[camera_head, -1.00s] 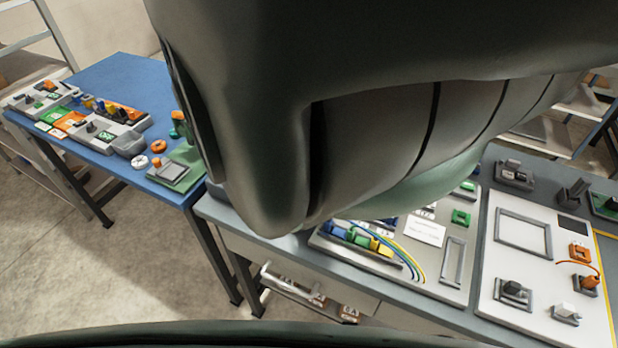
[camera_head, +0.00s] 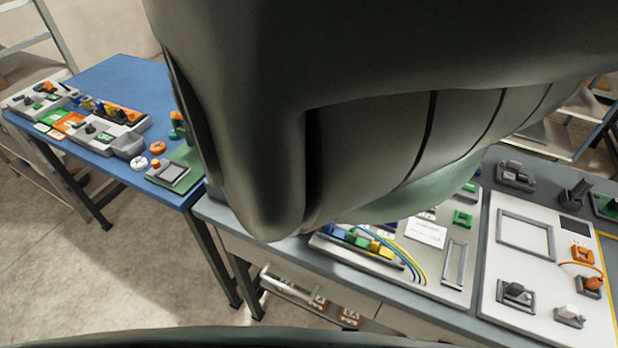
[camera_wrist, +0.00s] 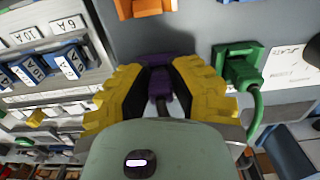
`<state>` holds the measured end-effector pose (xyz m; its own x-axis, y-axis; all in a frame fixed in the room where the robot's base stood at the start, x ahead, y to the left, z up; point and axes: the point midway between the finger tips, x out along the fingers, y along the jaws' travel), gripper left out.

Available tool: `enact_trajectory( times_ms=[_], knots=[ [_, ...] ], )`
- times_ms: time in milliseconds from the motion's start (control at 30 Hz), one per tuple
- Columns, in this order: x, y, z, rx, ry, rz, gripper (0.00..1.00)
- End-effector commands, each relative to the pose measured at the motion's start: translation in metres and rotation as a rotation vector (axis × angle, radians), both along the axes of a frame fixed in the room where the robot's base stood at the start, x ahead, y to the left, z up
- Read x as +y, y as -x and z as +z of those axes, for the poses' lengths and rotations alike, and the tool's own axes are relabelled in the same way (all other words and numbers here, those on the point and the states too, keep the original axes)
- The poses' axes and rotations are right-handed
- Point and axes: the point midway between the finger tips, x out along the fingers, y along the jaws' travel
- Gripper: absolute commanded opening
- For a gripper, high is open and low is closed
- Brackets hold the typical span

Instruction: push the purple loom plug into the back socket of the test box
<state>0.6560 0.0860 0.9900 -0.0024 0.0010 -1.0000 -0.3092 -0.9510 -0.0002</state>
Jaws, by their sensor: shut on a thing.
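My gripper (camera_wrist: 160,95) shows in the wrist view with its yellow fingers shut on the purple loom plug (camera_wrist: 159,83). The plug sits between the fingertips, with a dark body running back toward the palm. Its front end is against or close to a grey surface; I cannot tell whether it touches. A green plug with a green cable (camera_wrist: 238,68) stands to the right of the gripper. The test box's back socket is not clearly identifiable. In the head view my arm covers the middle, and the gripper and purple plug are hidden.
In the wrist view, blue switches with white labels (camera_wrist: 68,64) are at left and an orange part (camera_wrist: 146,7) is at the top. In the head view, a blue table (camera_head: 120,80) stands at left and a white panel (camera_head: 520,290) lies on the grey bench at right.

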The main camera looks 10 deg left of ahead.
Motion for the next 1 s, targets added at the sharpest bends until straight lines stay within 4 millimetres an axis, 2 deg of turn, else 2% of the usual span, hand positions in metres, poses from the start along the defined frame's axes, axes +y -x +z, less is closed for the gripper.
enact_trajectory(
  times_ms=[300,1000],
  knots=[
    [-0.0011,-0.0019,-0.0097,-0.012,0.002,-0.001,0.0],
    [-0.0023,-0.0013,-0.0131,-0.013,0.004,0.0,0.0]
  ],
)
